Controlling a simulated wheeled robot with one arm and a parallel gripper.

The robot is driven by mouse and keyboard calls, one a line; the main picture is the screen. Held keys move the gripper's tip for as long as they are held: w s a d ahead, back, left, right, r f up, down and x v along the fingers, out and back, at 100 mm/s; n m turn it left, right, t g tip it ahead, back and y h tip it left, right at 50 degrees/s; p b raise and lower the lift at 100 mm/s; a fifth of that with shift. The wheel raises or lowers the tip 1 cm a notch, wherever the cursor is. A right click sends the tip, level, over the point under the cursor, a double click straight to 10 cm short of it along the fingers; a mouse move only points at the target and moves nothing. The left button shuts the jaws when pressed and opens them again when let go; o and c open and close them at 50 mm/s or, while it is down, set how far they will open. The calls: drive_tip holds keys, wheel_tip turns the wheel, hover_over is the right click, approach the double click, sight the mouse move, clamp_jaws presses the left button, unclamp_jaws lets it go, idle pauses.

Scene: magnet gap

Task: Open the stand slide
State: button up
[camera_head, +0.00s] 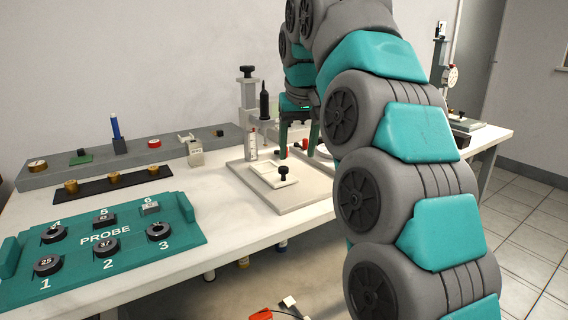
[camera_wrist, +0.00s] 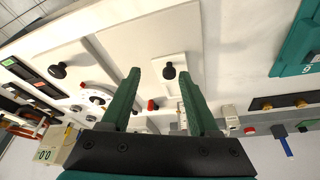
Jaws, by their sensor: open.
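The stand slide appears to be the small cream plate (camera_head: 272,176) with a black knob (camera_head: 284,172), lying on the pale base plate at the table's middle. The wrist view shows the black knob (camera_wrist: 169,70) on its narrow pale plate (camera_wrist: 163,55). My gripper (camera_head: 298,153) points down, its green fingers apart and empty, just above or behind the knob. In the wrist view the knob appears between the fingertips of my gripper (camera_wrist: 160,76). I cannot tell the height gap; no contact shows.
A grey rail (camera_head: 110,160) with small parts runs along the back. A syringe-like black post (camera_head: 264,102) stands behind the base plate. My arm hides the table's right middle.

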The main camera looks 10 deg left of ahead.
sight(284, 167)
drive_tip(key=shift+t, duration=0.3)
drive_tip(key=shift+w+a+f, duration=0.55)
drive_tip(key=shift+w+f, duration=0.15)
drive_tip(key=shift+f, duration=0.3)
drive_tip(key=shift+w+a+f, duration=0.6)
drive_tip(key=shift+w+f, duration=0.15)
drive_tip(key=shift+f, duration=0.2)
drive_tip(key=shift+w+a+f, duration=0.55)
drive_tip(key=shift+w+f, duration=0.15)
drive_tip(key=shift+f, duration=0.3)
clamp_jaws()
